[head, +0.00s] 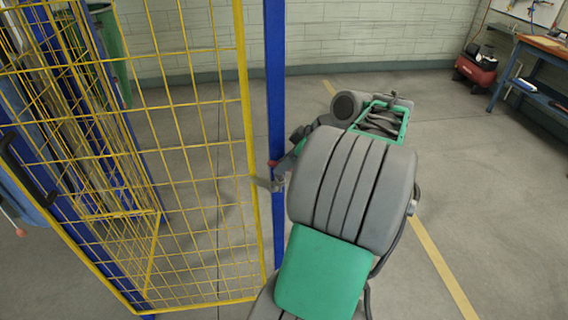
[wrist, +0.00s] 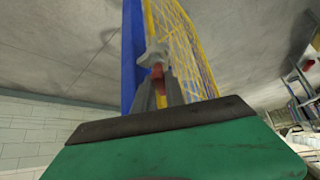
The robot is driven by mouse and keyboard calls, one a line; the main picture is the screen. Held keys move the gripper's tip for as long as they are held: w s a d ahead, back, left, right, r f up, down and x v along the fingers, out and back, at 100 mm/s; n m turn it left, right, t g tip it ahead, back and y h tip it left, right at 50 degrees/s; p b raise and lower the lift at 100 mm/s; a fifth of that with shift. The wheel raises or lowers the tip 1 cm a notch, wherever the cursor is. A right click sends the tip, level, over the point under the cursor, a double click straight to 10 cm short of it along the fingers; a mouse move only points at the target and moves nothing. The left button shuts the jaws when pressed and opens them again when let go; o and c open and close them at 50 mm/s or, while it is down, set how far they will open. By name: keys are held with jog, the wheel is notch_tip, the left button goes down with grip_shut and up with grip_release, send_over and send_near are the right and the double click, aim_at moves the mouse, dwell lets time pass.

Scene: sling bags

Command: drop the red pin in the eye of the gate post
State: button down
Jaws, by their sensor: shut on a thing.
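The gate (head: 247,110) is yellow mesh and stands beside a blue post (head: 275,90). A grey metal latch piece (head: 265,184) bridges the gate edge and the post. The red pin (head: 272,163) shows just above it, in front of the post. My gripper (head: 281,163) reaches the post from the right, largely covered by my arm. In the wrist view my gripper (wrist: 157,90) is shut on the red pin (wrist: 157,71), with grey metal (wrist: 156,54) right beyond it. The post (wrist: 131,55) is behind. I cannot tell whether the pin's tip is in the eye.
A workbench (head: 535,70) and a red machine (head: 475,68) are at the far right. The floor (head: 480,180) on the right is clear.

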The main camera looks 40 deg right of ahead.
jog(key=shift+f+b, duration=0.35)
jog(key=shift+f, duration=0.15)
jog(key=c, duration=1.3)
grip_release()
jog(key=shift+r, duration=0.1)
jog(key=p+v, duration=0.1)
jog(key=v, duration=0.6)
jog(key=shift+s+r, duration=0.25)
jog(key=shift+r, duration=0.05)
jog(key=shift+d, duration=0.1)
